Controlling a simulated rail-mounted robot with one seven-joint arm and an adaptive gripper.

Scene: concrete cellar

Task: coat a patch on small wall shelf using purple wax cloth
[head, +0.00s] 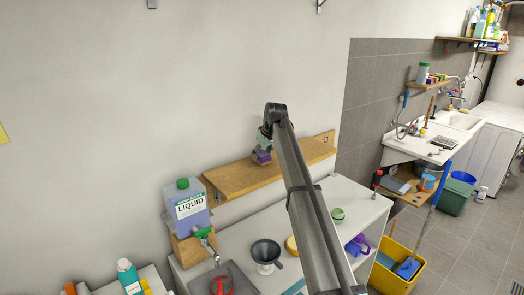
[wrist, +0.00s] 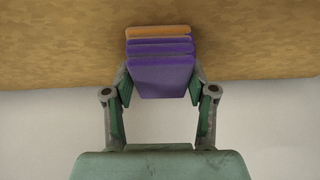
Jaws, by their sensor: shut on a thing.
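The small wall shelf (head: 235,180) is a wooden board fixed to the white wall. It also fills the upper part of the wrist view (wrist: 60,45). The purple wax cloth (head: 261,157) is a folded pad with an orange layer at its far edge. In the wrist view the cloth (wrist: 161,75) sits between the fingers of my gripper (wrist: 161,90), which is shut on it. The cloth is over the shelf board, near its middle; I cannot tell whether it touches the wood. No coated patch can be made out on the board.
A liquid jug (head: 187,205) stands at the shelf's left end. Below is a white worktop (head: 323,213) with a funnel (head: 266,254), a green-lidded jar (head: 337,215) and a purple bottle (head: 357,245). A sink (head: 455,120) and a yellow bucket (head: 400,275) are at right. The shelf board is bare.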

